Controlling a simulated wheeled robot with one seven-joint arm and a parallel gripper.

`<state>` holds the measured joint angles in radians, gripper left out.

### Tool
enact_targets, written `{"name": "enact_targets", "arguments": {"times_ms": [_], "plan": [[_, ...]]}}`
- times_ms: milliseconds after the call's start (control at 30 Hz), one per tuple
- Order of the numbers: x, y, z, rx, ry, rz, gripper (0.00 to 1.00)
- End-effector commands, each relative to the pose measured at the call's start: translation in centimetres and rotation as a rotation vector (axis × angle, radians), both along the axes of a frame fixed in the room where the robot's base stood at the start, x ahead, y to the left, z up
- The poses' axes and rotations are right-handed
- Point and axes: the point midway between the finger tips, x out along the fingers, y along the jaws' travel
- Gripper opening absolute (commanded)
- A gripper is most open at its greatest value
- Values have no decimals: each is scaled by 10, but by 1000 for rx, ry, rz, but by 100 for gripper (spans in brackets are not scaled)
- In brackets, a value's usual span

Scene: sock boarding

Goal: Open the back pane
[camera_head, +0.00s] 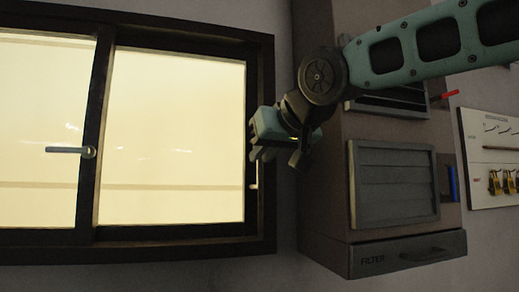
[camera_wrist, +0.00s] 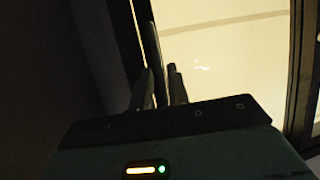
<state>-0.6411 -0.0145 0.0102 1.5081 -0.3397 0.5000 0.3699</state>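The window has two bright panes in dark frames. The left pane (camera_head: 40,130) carries a grey lever handle (camera_head: 70,150) on its right upright and appears to overlap in front of the right pane (camera_head: 170,140), which seems to be the back one. A small pale pull (camera_head: 253,185) shows low on the right pane's right upright. My gripper (camera_head: 256,156) is at that right upright, a little above the pull. Contact cannot be made out.
A grey-brown cabinet with a louvred panel (camera_head: 395,185) and a drawer marked FILTER (camera_head: 405,255) stands close right of the window, beside my gripper. A board with hung items (camera_head: 495,160) is at the far right.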

Motion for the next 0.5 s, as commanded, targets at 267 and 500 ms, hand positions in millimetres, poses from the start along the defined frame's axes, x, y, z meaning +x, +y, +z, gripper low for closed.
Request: {"name": "enact_targets", "arguments": {"times_ms": [267, 500], "plan": [[20, 10, -9, 0, 1, 0, 17], [21, 11, -10, 1, 0, 0, 17]]}}
